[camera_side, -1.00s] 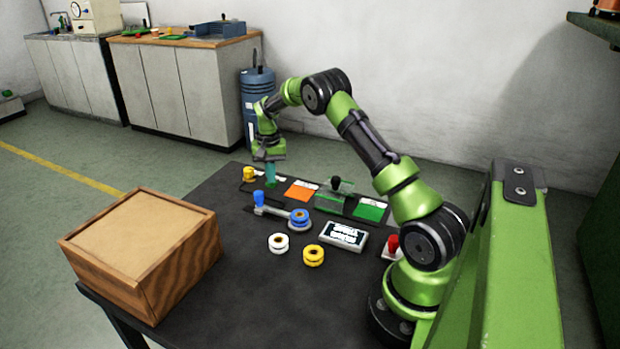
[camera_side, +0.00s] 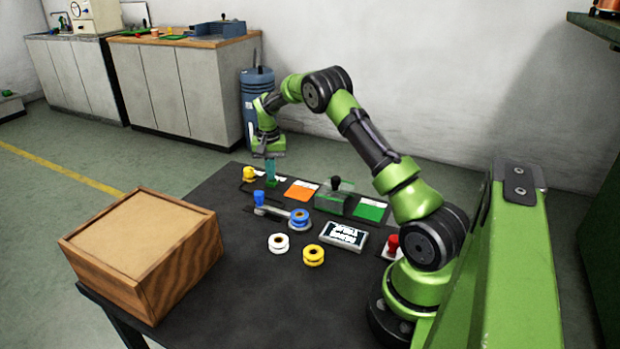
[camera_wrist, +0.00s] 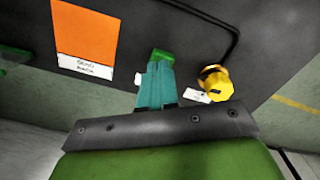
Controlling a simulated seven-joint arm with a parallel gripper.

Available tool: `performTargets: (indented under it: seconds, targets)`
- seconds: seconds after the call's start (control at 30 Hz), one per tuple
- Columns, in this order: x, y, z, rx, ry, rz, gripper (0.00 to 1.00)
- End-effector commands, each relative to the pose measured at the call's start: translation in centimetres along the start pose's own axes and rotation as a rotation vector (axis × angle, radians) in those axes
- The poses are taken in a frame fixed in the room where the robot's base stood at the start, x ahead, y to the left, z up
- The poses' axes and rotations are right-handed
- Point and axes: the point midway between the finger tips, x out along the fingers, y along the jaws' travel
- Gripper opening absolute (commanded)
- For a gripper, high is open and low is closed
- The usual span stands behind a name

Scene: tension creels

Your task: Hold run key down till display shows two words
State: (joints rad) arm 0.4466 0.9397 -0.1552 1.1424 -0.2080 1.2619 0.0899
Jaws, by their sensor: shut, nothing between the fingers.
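My gripper (camera_side: 271,177) is shut and empty, its teal fingers pointing down at the far left of the black table. Its fingertips, also in the wrist view (camera_wrist: 160,68), are over a small green key (camera_wrist: 163,55), which they partly cover. I take this to be the run key; its label is not visible. In the side view the green key (camera_side: 272,184) shows just under the tips; I cannot tell whether they touch. The display (camera_side: 343,236) at the front right shows white lettering in two lines, too small to read surely.
A yellow knob (camera_wrist: 215,84) is beside the key. An orange card (camera_side: 300,190), a black-knobbed block (camera_side: 333,202) and a green card (camera_side: 370,210) lie to the right. White (camera_side: 278,244) and yellow (camera_side: 313,255) spools are in front. A wooden box (camera_side: 145,250) fills the left corner.

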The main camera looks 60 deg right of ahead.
Motion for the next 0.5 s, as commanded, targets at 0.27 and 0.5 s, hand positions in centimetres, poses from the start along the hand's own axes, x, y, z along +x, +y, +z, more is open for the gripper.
performTargets:
  seconds: [0.27,0.5]
  targets:
    - [-1.9,-0.1,0.0,0.0,0.003,-0.001,0.0]
    - [-3.3,-0.1,0.0,0.0,0.004,-0.002,0.0]
